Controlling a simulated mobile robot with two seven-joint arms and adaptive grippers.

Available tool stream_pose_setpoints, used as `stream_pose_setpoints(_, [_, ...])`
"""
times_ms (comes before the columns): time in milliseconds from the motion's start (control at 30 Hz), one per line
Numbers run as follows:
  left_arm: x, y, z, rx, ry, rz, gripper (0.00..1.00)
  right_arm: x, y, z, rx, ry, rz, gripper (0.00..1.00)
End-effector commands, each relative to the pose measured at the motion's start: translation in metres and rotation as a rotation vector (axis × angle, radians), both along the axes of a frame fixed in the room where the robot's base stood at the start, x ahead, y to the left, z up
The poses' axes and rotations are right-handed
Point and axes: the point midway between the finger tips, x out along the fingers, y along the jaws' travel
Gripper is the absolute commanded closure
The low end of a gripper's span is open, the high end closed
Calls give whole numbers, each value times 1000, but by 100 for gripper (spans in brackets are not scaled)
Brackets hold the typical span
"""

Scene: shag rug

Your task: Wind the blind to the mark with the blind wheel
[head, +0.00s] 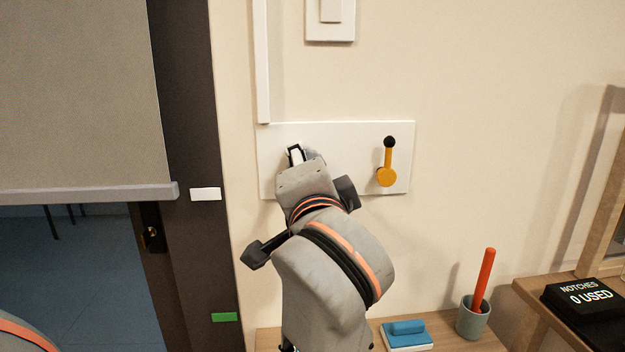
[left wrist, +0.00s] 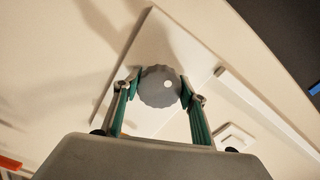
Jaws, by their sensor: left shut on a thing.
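The blind wheel (left wrist: 160,87) is a grey knob with a scalloped rim and a white dot. It sits on a white wall plate (head: 345,140). My left gripper (head: 296,152) is at the plate's left part. In the left wrist view its fingers are shut on the wheel from both sides; in the head view it mostly hides the wheel. The beige blind (head: 80,95) hangs at the left. Its bottom bar (head: 90,193) is about level with a white tag (head: 205,194) on the dark frame. A green tag (head: 224,317) is lower on that frame. My right gripper is not in view.
A yellow crank (head: 387,165) with a black knob is on the plate's right part. Below are a blue-and-white block (head: 407,335), a cup (head: 472,318) with an orange stick (head: 485,278), and a black display (head: 585,298) reading "NOTCHES 0 USED". A switch (head: 330,20) is above.

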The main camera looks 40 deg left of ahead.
Motion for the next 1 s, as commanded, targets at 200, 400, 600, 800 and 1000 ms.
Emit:
stream_pose_setpoints(200, [1,0,-4,-62,-64,-1,80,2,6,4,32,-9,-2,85])
stream_pose_setpoints(400, [1,0,-2,-86,-95,-2,80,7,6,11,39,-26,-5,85])
stream_pose_setpoints(600, [1,0,-1,-90,-102,-1,80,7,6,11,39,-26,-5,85])
stream_pose_setpoints(800, [1,0,-1,-90,-102,-1,80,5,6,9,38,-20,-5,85])
stream_pose_setpoints(1000, [0,0,-1,-89,-101,-1,41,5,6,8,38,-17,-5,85])
